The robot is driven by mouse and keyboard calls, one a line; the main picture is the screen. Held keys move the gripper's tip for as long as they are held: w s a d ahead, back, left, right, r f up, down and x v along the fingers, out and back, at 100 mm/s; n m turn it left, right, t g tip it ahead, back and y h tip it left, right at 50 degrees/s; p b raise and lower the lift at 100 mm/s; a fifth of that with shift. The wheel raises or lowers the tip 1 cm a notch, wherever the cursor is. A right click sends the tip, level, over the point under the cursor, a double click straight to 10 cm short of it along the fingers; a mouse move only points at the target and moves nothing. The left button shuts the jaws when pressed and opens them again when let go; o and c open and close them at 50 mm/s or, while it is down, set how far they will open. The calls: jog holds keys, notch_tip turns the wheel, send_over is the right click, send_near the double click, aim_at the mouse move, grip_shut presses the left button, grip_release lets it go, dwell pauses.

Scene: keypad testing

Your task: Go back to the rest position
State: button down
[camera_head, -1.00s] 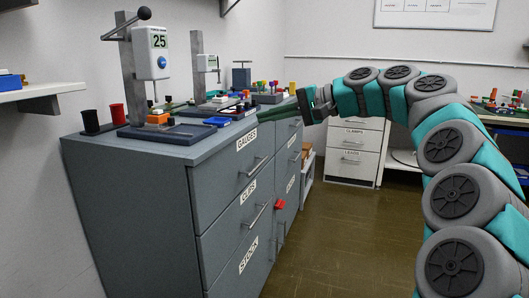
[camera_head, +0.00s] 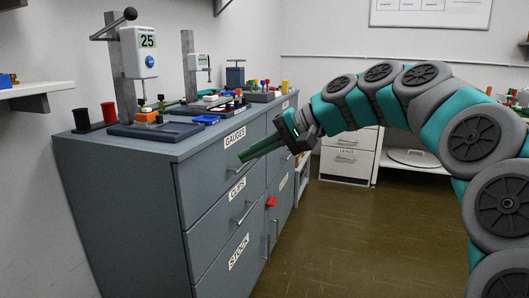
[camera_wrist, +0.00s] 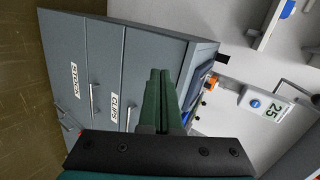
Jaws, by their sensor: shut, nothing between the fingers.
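My gripper (camera_head: 244,158) is shut and empty, with its long green fingers together. In the head view it hangs in front of the grey drawer cabinet (camera_head: 120,197), over the upper drawer front below the GAUGES label. I cannot tell whether the fingertips touch the cabinet. In the wrist view the shut fingers (camera_wrist: 160,75) point towards the cabinet (camera_wrist: 140,45) and its top edge. My teal and grey arm reaches in from the right.
A tester with a display reading 25 (camera_head: 146,52) stands on the cabinet top, with black and red cylinders (camera_head: 109,113) beside it. A wall shelf (camera_head: 40,92) is at the left. A white drawer unit (camera_head: 347,157) stands behind. The brown floor (camera_head: 345,240) is clear.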

jog(key=s+f+n+g+h, duration=0.1)
jog(key=s+f+h, duration=0.2)
jog(key=s+f, duration=0.65)
jog(key=s+d+f+g+h, duration=0.1)
jog(key=s+d+f+h, duration=0.1)
jog(key=s+d+f, duration=0.4)
jog(key=s+d+f+g+h, duration=0.1)
jog(key=s+d+f+h, duration=0.2)
jog(key=s+d+f, duration=0.3)
jog(key=s+d+f+n+g+h, duration=0.1)
jog(key=s+d+f+h, duration=0.2)
jog(key=s+f, duration=0.6)
jog(key=s+d, duration=0.2)
jog(key=s, duration=0.3)
jog(key=shift+d+g, duration=0.3)
jog(key=shift+d, duration=0.1)
